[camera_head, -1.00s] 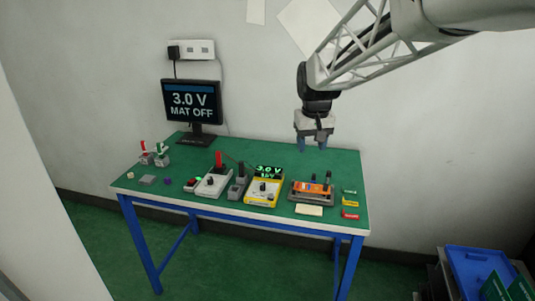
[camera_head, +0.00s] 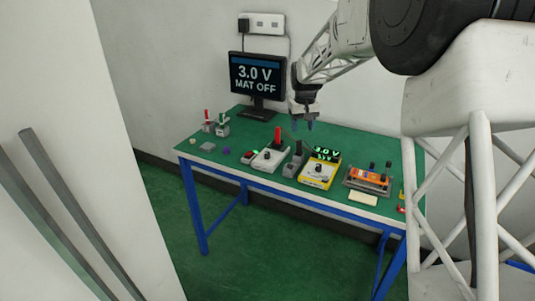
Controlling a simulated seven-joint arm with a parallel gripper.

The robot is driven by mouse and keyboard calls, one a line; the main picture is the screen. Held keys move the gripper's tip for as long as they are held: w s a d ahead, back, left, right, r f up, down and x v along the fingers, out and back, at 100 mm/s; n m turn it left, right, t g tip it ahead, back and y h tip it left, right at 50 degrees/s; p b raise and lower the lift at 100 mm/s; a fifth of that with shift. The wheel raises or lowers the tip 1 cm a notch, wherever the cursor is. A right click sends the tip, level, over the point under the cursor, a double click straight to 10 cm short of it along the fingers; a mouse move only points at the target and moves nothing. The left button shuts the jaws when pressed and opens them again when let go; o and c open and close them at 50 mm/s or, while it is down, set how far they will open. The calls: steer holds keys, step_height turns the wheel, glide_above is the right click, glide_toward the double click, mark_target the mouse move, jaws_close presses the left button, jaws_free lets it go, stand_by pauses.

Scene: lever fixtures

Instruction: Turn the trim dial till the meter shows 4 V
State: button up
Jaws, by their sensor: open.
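The yellow meter (camera_head: 317,177) stands on the green table; its green display (camera_head: 326,153) reads 3.0 V, with a smaller second line too blurred to read. A dark round knob (camera_head: 318,167) is on its face. An orange unit (camera_head: 367,176) with dark knobs (camera_head: 372,166) on a grey base stands to its right. I cannot tell which knob is the trim dial. The monitor (camera_head: 257,77) at the back reads 3.0 V, MAT OFF.
A pale box with a red lever (camera_head: 277,137) and a grey lever block (camera_head: 294,162) stand left of the meter. Two small levers (camera_head: 216,124) are at the back left. A cream card (camera_head: 363,198) lies at the front. My arm hides the table's right end.

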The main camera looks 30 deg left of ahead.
steer(key=n, duration=0.2)
glide_above(267, 153)
step_height(267, 153, down, 10)
steer(key=shift+w+r, duration=0.1)
steer(key=shift+w, duration=0.05)
steer(key=shift+f, duration=3.95)
steer(key=c, duration=0.9)
